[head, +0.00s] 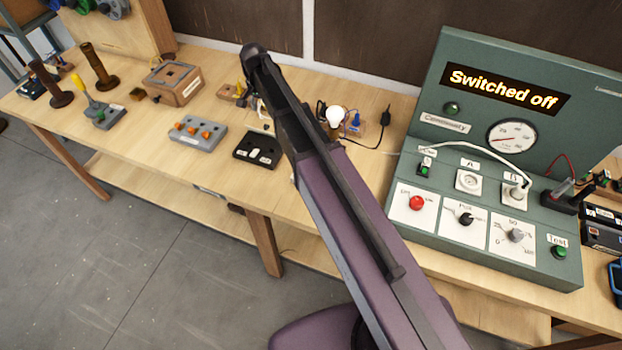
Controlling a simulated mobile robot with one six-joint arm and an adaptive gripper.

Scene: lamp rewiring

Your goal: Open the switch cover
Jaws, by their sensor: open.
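My arm's dark and purple links cross the middle of the head view and hide part of the bench. My gripper is not visible; it may be behind these links. I cannot make out the switch cover for certain. A small lamp with a white bulb (335,116) stands just right of my arm, with a black cord (368,148) beside it. Small parts lie left of the arm, partly hidden by it, among them a small brown block (230,92).
A green test panel (435,95) at the right reads "Switched off". On the wooden bench (215,60) are a black tray (245,162), a grey block with orange parts (205,143), a wooden box (185,92) and brown posts (100,66). Bare bench lies between them.

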